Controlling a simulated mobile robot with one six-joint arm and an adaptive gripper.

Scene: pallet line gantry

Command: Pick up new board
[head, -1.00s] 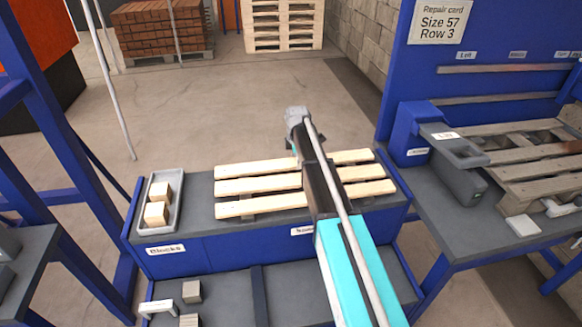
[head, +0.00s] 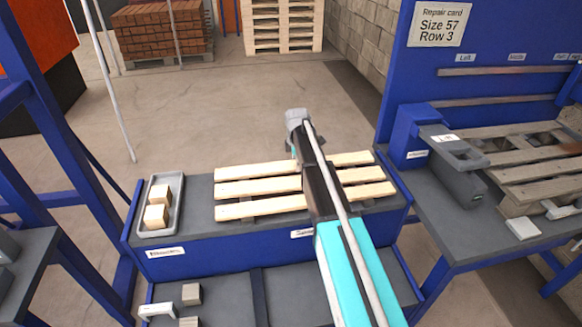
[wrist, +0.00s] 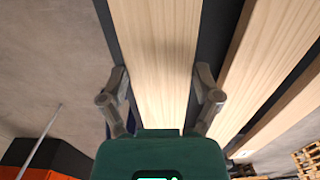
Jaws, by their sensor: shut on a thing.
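Three light, clean wooden boards lie side by side on the dark top of a blue bench (head: 215,243): the far board (head: 240,172), the middle board (head: 240,188) and the near board (head: 240,209). In the wrist view my gripper (wrist: 162,85) has one finger on each long edge of the far board (wrist: 155,50) and is shut on it. The other two boards lie to its right there, clear of the fingers. In the head view my arm crosses over the boards and hides the fingers. I cannot tell any gap under the held board.
A grey tray (head: 147,222) with two wood blocks sits at the bench's left end. At the right, a worn pallet (head: 535,185) lies on a blue workstation, beside a grey tool (head: 455,160). A card (head: 437,22) reads "Size 57 Row 3". Open floor (head: 220,110) lies behind the bench.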

